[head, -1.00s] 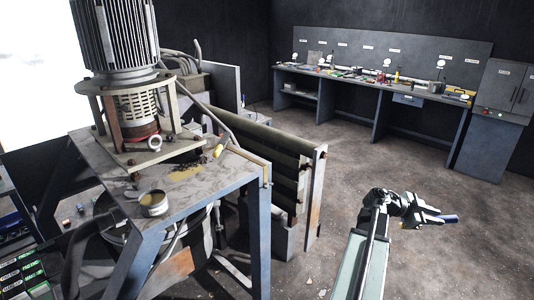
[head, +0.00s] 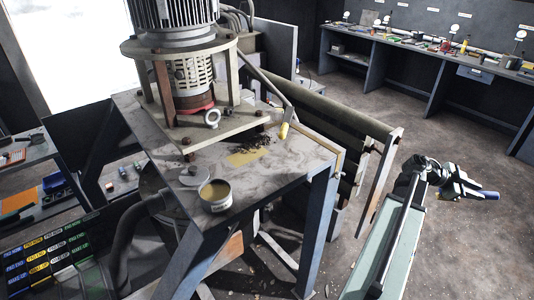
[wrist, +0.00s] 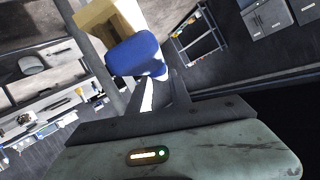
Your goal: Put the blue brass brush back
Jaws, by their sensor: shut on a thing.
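My gripper (head: 468,192) is at the right of the head view, held out over open floor and clear of the machine. It is shut on the blue brush. The brush's blue end (head: 490,195) sticks out to the right past the fingers. In the wrist view the blue part of the brush (wrist: 138,54) shows just beyond the fingertips (wrist: 163,90), with a yellow-tan block behind it.
A machine table (head: 300,155) carries a big motor (head: 178,14), an open tin (head: 215,195) and a yellow-handled tool (head: 284,130). A cluttered workbench (head: 400,42) stands along the back wall. Floor is clear at right.

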